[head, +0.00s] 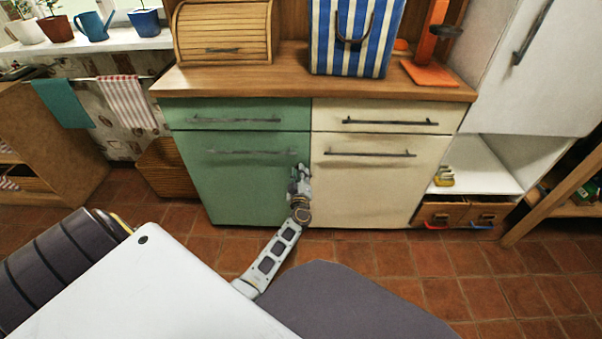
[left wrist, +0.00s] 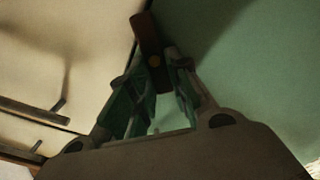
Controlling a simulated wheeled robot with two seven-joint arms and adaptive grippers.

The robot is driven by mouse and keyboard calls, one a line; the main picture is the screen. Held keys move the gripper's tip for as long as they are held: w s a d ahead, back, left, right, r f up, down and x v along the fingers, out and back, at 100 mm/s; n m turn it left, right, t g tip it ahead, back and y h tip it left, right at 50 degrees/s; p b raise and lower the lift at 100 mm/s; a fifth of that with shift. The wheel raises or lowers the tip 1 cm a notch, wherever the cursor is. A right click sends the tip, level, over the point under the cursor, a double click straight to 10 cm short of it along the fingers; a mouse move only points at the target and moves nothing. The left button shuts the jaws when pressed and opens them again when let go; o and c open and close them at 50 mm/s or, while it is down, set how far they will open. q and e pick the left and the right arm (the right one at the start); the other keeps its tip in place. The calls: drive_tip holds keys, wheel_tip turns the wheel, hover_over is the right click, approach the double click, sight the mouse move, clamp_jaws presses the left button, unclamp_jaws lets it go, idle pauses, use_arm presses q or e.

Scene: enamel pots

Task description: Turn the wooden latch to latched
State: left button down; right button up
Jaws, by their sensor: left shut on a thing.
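The wooden latch (left wrist: 146,34) is a small dark brown bar with a brass-coloured pivot. It shows in the left wrist view beside the seam between the green door (left wrist: 250,70) and the cream door (left wrist: 60,60). Its long side runs roughly along that seam. My left gripper (left wrist: 159,85) is shut on the latch's near end, one finger on each side; the fingers partly hide that end. In the head view my left gripper (head: 300,170) is at the green door's right edge, next to the seam, and I cannot make out the latch there. My right gripper is not in view.
The cabinet's wooden top (head: 430,90) carries a bread box (head: 222,35), a striped bag (head: 352,40) and an orange stand (head: 430,70). Dark bar handles (head: 370,154) stick out from the fronts. Tiled floor (head: 400,265) lies open before the cabinet.

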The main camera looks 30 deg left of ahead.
use_arm(q)
drive_tip(key=n, duration=0.3)
drive_tip(key=f+n+b, duration=0.1)
drive_tip(key=n, duration=0.5)
drive_tip(key=shift+s+a+f+n, duration=0.2)
drive_tip(key=shift+a+f+n, duration=0.05)
drive_tip(key=shift+a+n, duration=0.15)
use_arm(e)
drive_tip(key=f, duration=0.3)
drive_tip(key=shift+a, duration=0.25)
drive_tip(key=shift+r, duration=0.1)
use_arm(q)
drive_tip(key=c, duration=1.3)
unclamp_jaws()
drive_tip(key=shift+d+r, duration=0.1)
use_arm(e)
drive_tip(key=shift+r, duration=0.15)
